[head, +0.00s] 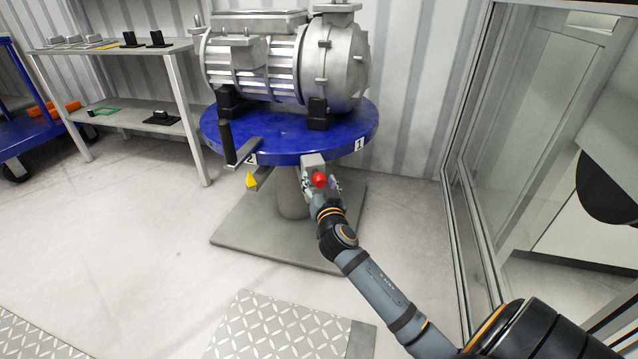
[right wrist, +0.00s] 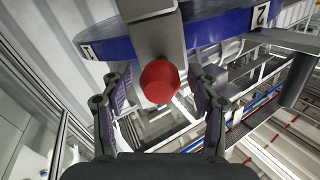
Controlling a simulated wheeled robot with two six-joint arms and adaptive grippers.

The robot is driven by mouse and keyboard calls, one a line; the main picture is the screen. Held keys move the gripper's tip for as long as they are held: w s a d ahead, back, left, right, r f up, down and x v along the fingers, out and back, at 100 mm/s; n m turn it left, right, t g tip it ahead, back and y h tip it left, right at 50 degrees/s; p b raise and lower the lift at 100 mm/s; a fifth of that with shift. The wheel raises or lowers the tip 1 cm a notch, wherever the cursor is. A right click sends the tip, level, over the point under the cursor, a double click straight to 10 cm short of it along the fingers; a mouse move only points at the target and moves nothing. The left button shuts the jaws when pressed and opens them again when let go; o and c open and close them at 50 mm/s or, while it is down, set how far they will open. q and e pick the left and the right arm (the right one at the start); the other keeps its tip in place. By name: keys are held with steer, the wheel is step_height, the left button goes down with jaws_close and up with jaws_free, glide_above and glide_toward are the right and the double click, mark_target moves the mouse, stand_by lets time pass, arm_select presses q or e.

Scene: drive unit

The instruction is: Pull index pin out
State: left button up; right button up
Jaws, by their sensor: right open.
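The index pin's red knob (head: 319,179) sticks out from a grey block (head: 313,160) at the front rim of the blue round table (head: 290,150). In the right wrist view the red knob (right wrist: 160,82) is near the middle, below the grey block (right wrist: 155,35). My right gripper (head: 321,186) is open at the knob. In the right wrist view its fingers stand one on each side of the knob, with gaps showing on both sides. The pin's shaft is hidden by the knob and block. My left gripper is not in view.
A grey motor (head: 275,60) sits on the table. A shelf (head: 120,112) stands at the left and a glass-panelled frame (head: 470,200) at the right. Floor in front is partly clear.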

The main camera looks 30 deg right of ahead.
steer(key=shift+w+d, duration=0.1)
steer(key=shift+w, duration=0.15)
steer(key=shift+c, duration=0.3)
jaws_close()
